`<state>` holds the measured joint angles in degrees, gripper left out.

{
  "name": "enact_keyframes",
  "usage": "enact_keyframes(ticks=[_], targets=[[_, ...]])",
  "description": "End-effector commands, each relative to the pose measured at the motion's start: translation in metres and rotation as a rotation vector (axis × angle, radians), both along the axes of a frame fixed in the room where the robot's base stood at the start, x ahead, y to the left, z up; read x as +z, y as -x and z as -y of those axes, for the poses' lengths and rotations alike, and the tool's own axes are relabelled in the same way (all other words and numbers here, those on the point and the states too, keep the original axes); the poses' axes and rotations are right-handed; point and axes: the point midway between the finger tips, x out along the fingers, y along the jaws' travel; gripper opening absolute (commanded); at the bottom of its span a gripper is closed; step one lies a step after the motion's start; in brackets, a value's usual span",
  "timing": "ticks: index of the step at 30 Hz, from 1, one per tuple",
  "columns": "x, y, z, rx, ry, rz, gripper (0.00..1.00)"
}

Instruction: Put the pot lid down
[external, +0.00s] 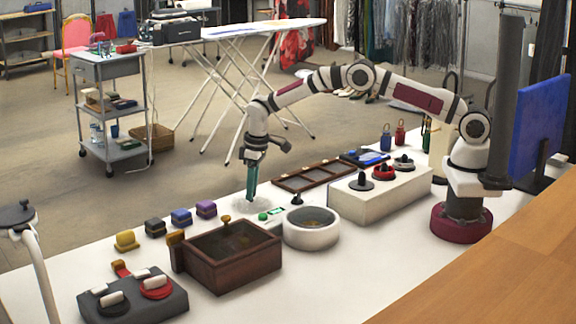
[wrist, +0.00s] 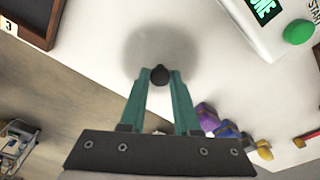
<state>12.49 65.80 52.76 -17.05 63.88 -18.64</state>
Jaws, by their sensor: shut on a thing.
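My gripper (external: 250,197) has teal fingers that point down over the white table, left of the white round pot (external: 311,238). Its fingertips (wrist: 160,78) are shut on the black knob of the pot lid (wrist: 150,45), a clear, see-through disc in the wrist view. In the external view the lid (external: 236,208) is a faint disc just under the fingertips, at or close above the table top. I cannot tell if it touches. The pot is open on top, with something brownish inside.
A timer with a green button (external: 264,216) lies between lid and pot. A brown wooden box (external: 226,270) stands in front. A compartment tray (external: 315,177) lies behind. Several coloured blocks (external: 181,216) stand to the left. A white stand (external: 385,198) bears three knobbed pieces.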

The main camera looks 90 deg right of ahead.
Motion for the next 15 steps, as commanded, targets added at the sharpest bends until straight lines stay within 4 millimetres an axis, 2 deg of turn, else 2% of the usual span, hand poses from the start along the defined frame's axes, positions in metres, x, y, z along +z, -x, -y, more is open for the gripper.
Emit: enact_keyframes(ticks=[8,9,13,15], targets=[[-0.002,0.0,0.0003,0.0,0.0,0.0,0.0],[-0.002,-0.0001,0.0003,0.0,0.0,0.001,0.36],[-0.0017,0.0,0.0003,0.0,0.0,0.001,0.59],[-0.0017,0.0,0.0004,0.0,0.0,0.001,0.6]])
